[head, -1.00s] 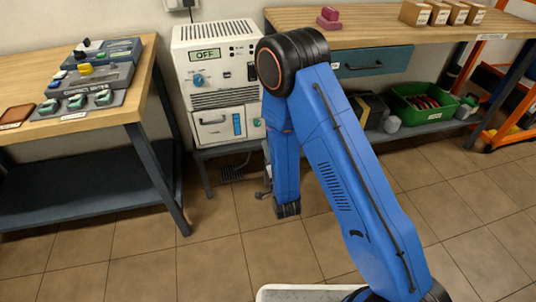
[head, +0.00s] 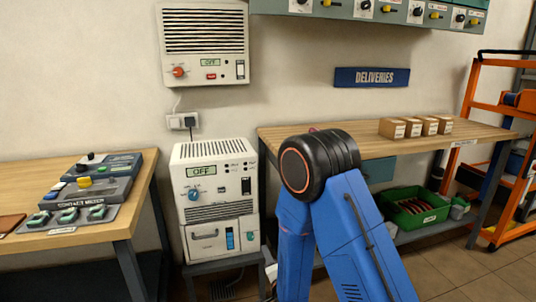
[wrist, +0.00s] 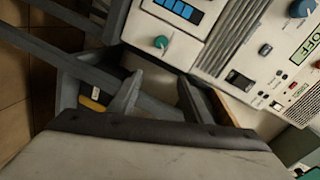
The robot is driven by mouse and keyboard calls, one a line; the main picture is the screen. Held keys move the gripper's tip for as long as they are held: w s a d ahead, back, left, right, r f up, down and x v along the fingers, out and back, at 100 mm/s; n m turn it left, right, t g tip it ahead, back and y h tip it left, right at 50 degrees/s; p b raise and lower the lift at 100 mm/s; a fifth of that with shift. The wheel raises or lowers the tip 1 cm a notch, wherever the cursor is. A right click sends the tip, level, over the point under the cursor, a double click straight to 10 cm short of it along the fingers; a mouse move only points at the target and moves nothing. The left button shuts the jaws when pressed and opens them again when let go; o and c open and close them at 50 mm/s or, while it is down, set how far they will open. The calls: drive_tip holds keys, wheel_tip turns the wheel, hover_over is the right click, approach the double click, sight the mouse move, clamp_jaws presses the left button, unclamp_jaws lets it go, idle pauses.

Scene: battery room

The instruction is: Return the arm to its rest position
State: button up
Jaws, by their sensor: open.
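My blue arm, with its black elbow joint (head: 320,165), rises in front of the bench in the head view, folded at the elbow. Its lower part runs out of the bottom of the picture. In the wrist view my gripper (wrist: 160,98) has its two grey fingers apart with nothing held between them. In the head view the gripper is not clearly seen. The white charger unit (head: 215,200), its display reading OFF, stands left of the arm. It also fills the upper right of the wrist view (wrist: 225,50), tilted, with a green knob and blue window.
A wooden table (head: 125,218) with contact-maker boxes (head: 95,180) is at left. A wooden bench (head: 375,142) with small cartons (head: 400,128) is at right, a green bin (head: 418,212) below it. An orange rack (head: 498,130) stands far right. A wall charger (head: 205,45) hangs above.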

drive_tip(key=s+d+r+n+g+h, duration=0.1)
drive_tip(key=s+d+r+n+g, duration=0.3)
drive_tip(key=d+r, duration=0.45)
drive_tip(key=s+d+r+n+g+h, duration=0.1)
drive_tip(key=s+d+r+n+g, duration=0.1)
drive_tip(key=s+d+r, duration=0.45)
drive_tip(key=s+d+r+n+g, duration=0.1)
drive_tip(key=s+d+r+n, duration=0.1)
drive_tip(key=s, duration=0.7)
drive_tip(key=s+d+r+n+g+h, duration=0.1)
drive_tip(key=s+d+r+g, duration=0.1)
drive_tip(key=s+d+r, duration=0.2)
drive_tip(key=s+d+r+n+g+h, duration=0.1)
drive_tip(key=s+d, duration=0.6)
drive_tip(key=s, duration=0.8)
wheel_tip(320, 180, up, 3)
drive_tip(key=shift+d+f+n+g, duration=0.1)
drive_tip(key=shift+d+n+g, duration=0.25)
drive_tip(key=shift+n+g, duration=0.35)
